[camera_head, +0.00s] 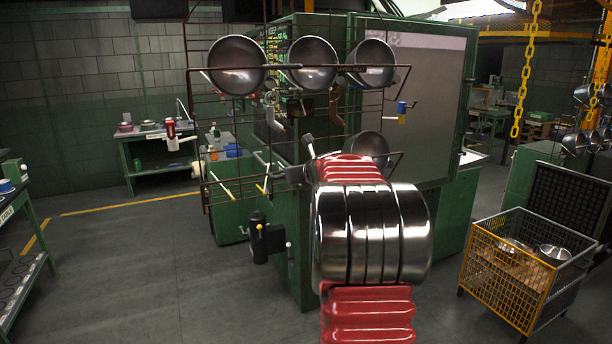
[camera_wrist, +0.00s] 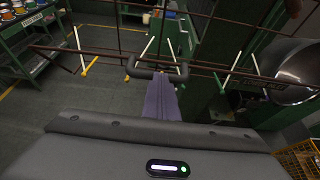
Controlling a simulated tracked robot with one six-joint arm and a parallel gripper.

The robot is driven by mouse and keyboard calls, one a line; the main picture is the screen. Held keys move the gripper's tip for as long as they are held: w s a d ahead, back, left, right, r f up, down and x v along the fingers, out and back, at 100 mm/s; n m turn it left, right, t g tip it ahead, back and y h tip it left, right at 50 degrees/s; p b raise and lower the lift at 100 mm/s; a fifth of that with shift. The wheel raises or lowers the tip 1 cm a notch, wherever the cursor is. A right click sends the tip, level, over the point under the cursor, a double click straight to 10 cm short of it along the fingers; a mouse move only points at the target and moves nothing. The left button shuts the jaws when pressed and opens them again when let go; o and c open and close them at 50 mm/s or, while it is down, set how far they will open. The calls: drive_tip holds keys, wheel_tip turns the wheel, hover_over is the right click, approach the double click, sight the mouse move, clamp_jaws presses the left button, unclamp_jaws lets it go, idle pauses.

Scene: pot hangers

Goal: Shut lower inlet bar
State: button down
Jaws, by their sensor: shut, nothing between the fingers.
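In the head view my red and silver arm hides part of the lower frame, and the fingers cannot be made out there.
Three metal pots hang along the upper bar (camera_head: 290,68), and another pot (camera_head: 366,146) hangs lower, behind my arm. A green cabinet (camera_head: 425,120) stands behind the frame. A yellow mesh crate (camera_head: 505,285) with pots is at right.

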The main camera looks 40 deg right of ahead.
drive_tip(key=shift+w+a+r, duration=0.1)
drive_tip(key=shift+w+r, duration=0.25)
drive_tip(key=shift+r, duration=0.1)
drive_tip(key=shift+f, duration=0.1)
drive_tip(key=shift+s+a+f, duration=0.7)
drive_tip(key=shift+s+f, duration=0.6)
drive_tip(key=shift+s, duration=0.55)
wheel_tip(320, 180, up, 9)
drive_tip(key=s, duration=0.2)
drive_tip(key=shift+s+a+r, duration=0.15)
drive_tip(key=shift+a+r, duration=0.05)
drive_tip(key=shift+a, duration=0.05)
drive_tip(key=shift+a, duration=0.1)
